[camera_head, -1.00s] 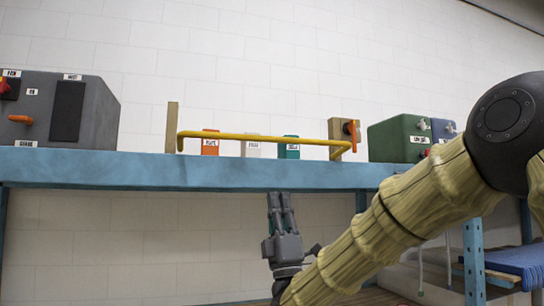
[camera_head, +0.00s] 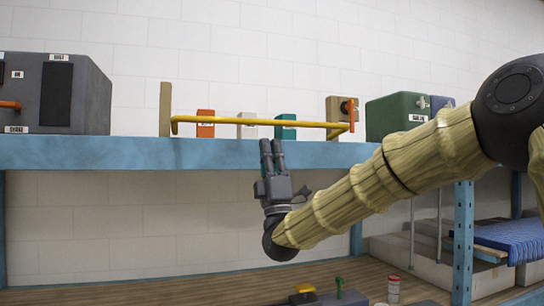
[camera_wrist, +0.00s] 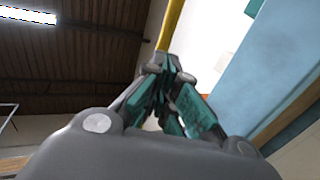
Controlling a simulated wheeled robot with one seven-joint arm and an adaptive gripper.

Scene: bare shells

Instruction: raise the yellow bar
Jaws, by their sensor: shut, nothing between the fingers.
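The yellow bar (camera_head: 250,121) runs level along the front of the blue shelf's top, in front of several labelled blocks. Its left end meets a wooden post (camera_head: 165,109) and its right end bends near a wooden block (camera_head: 339,112) with an orange lever. My gripper (camera_head: 271,146) points up at the shelf's front edge, below the middle of the bar, shut and empty. In the wrist view the shut fingertips (camera_wrist: 165,68) show, with part of the yellow bar (camera_wrist: 170,25) beyond them. I cannot tell whether they touch it.
The blue shelf edge (camera_head: 100,152) lies close behind my gripper. Orange (camera_head: 205,124), white (camera_head: 246,126) and teal (camera_head: 285,127) blocks stand behind the bar. A grey box (camera_head: 88,95) is at left, a green box (camera_head: 395,117) at right. Small items lie on the lower wooden surface (camera_head: 160,289).

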